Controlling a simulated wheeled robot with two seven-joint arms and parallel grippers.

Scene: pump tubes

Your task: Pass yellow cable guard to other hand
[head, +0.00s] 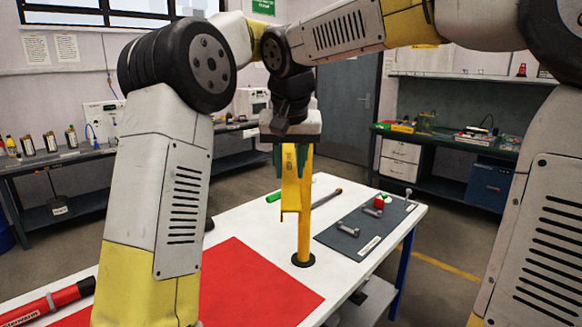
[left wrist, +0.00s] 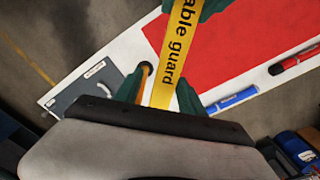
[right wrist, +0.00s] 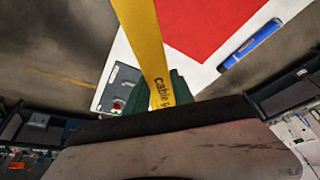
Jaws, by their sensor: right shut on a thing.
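The yellow cable guard (head: 290,185) hangs upright above the table in the head view, its black lettering near the top. My right gripper (head: 293,152) is shut on its upper part; the right wrist view shows the guard (right wrist: 148,40) between the green fingers (right wrist: 160,92). In the left wrist view the guard (left wrist: 170,60) passes between my left gripper's fingers (left wrist: 159,94), with a gap on the left side, so that gripper looks open. Another pair of green fingers shows at that view's top edge. My left gripper is not clearly distinguishable in the head view.
The white table (head: 345,190) carries a red mat (head: 255,285), a grey pad (head: 345,238) with small metal parts, and a green marker (head: 274,196). A blue marker (left wrist: 233,97) lies near the table edge.

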